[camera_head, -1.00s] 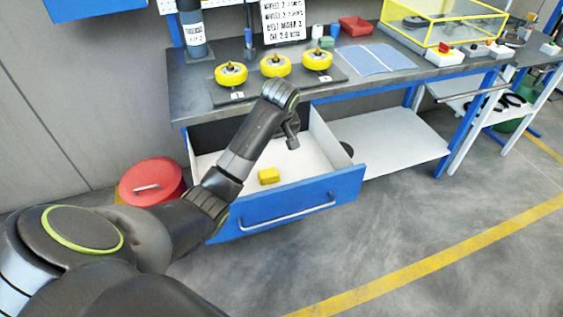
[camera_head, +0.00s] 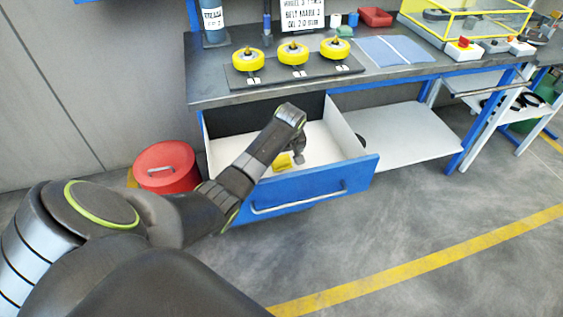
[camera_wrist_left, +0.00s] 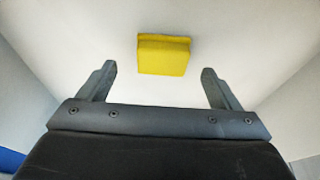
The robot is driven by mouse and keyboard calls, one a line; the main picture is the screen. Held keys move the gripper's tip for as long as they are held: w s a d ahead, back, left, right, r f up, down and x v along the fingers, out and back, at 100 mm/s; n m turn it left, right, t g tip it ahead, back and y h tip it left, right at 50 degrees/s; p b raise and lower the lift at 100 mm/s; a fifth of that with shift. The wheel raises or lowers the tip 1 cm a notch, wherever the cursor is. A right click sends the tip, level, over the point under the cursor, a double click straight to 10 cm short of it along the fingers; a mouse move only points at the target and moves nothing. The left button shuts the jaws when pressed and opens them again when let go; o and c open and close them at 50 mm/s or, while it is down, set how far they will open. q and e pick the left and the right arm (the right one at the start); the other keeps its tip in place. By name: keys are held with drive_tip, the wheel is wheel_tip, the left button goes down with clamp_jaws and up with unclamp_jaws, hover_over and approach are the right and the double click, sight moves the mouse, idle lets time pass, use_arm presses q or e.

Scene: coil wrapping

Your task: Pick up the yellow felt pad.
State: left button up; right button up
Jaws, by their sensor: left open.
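The yellow felt pad (camera_head: 282,162) is a small yellow block on the white floor of the open blue drawer. My left arm partly covers it in the head view. In the left wrist view the pad (camera_wrist_left: 163,55) lies ahead of the fingertips, centred between them and apart from both. My left gripper (camera_wrist_left: 158,78) is open and empty, with its two dark fingers spread wide. In the head view the left gripper (camera_head: 298,158) points down into the drawer, just right of the pad. My right gripper is not in view.
The drawer's blue front (camera_head: 312,190) with its bar handle and its white side walls surround the pad. The workbench top (camera_head: 215,84) overhangs the back of the drawer and carries several yellow wheels. A red lidded bin (camera_head: 166,168) stands left of the drawer.

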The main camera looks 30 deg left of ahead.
sight(282, 159)
use_arm(q)
drive_tip(key=x, duration=0.3)
drive_tip(key=shift+s+f, duration=0.2)
drive_tip(key=shift+f, duration=0.2)
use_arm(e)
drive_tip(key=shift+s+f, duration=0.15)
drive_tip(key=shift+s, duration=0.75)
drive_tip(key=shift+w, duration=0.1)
use_arm(q)
drive_tip(key=c, duration=1.1)
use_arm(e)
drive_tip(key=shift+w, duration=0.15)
use_arm(q)
drive_tip(key=shift+o, duration=0.2)
